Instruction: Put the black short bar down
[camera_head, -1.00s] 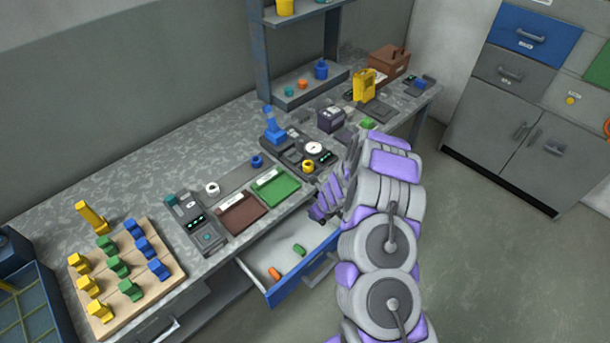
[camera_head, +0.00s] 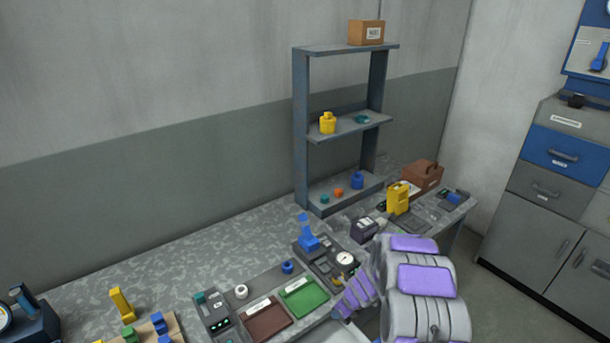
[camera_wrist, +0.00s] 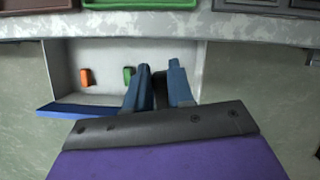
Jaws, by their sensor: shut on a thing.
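In the wrist view my gripper (camera_wrist: 160,70) is shut on the black short bar (camera_wrist: 160,88), a dark piece largely hidden between the two blue fingers. The fingers and bar are over the right part of an open pale drawer (camera_wrist: 65,68). I cannot tell whether the bar touches the drawer floor. A green piece (camera_wrist: 128,75) lies just left of the fingers, and an orange piece (camera_wrist: 86,76) lies further left. In the head view my purple and grey arm hides the fingers and the bar.
A brown tray (camera_head: 267,323) and a green tray (camera_head: 306,298) lie on the grey bench above the drawer. A block board (camera_head: 178,328) stands at lower left. A shelf unit (camera_head: 300,130) stands at the back. The drawer's blue front (camera_wrist: 75,109) runs along its near side.

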